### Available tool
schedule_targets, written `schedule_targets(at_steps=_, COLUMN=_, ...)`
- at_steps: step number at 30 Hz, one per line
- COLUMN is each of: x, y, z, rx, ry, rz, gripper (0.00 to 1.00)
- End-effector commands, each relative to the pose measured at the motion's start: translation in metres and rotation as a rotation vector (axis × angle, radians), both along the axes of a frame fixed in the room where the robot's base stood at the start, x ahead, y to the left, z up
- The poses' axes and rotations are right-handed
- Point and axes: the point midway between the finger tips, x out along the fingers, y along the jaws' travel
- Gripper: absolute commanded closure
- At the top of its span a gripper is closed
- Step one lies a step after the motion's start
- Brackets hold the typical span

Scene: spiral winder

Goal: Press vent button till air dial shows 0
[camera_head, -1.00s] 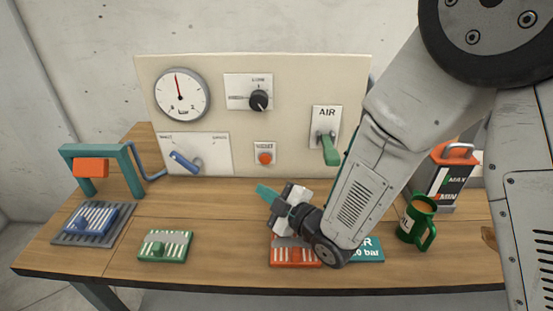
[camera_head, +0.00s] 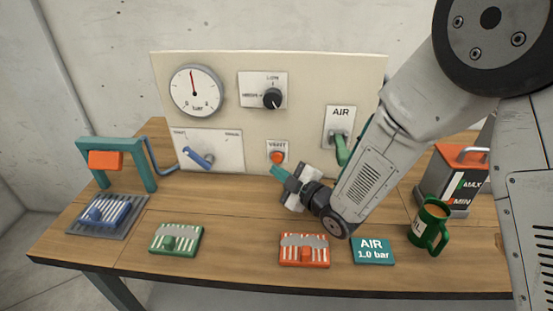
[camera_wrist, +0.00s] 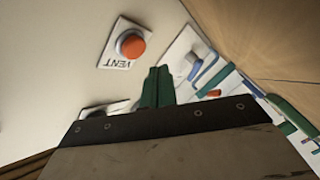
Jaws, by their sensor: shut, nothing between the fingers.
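The orange vent button (camera_head: 277,157) sits on a small white plate marked VENT, low on the cream panel. It also shows in the wrist view (camera_wrist: 131,45), standing out from its plate. My gripper (camera_head: 277,171) is shut and empty, its green fingertips just below the button in the head view. In the wrist view the fingertips (camera_wrist: 158,72) are to the lower right of the button, and no contact shows. The round air dial (camera_head: 195,90), marked bar, is at the panel's upper left. Its red needle points almost straight up, slightly left, away from the scale's low end.
The panel (camera_head: 315,70) also carries a black knob (camera_head: 272,98), a blue lever (camera_head: 199,158) and a green AIR lever (camera_head: 342,150). Green (camera_head: 177,239) and orange (camera_head: 304,251) blocks, an AIR 1.0 bar card (camera_head: 373,250) and a green mug (camera_head: 429,226) stand on the table.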

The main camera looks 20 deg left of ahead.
Motion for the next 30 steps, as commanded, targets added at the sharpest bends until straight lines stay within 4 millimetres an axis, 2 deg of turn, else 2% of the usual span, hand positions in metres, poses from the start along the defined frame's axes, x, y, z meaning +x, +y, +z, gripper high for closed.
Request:
schedule_targets(at_steps=3, x=0.011, y=0.002, z=0.000, rx=0.000, ry=0.000, rz=-0.001, gripper=1.00)
schedule_targets(at_steps=9, x=0.018, y=0.004, z=0.000, rx=-0.001, ry=0.000, rz=-0.001, gripper=1.00)
schedule_targets(at_steps=30, x=0.018, y=0.004, z=0.000, rx=0.000, ry=0.000, rz=0.000, gripper=1.00)
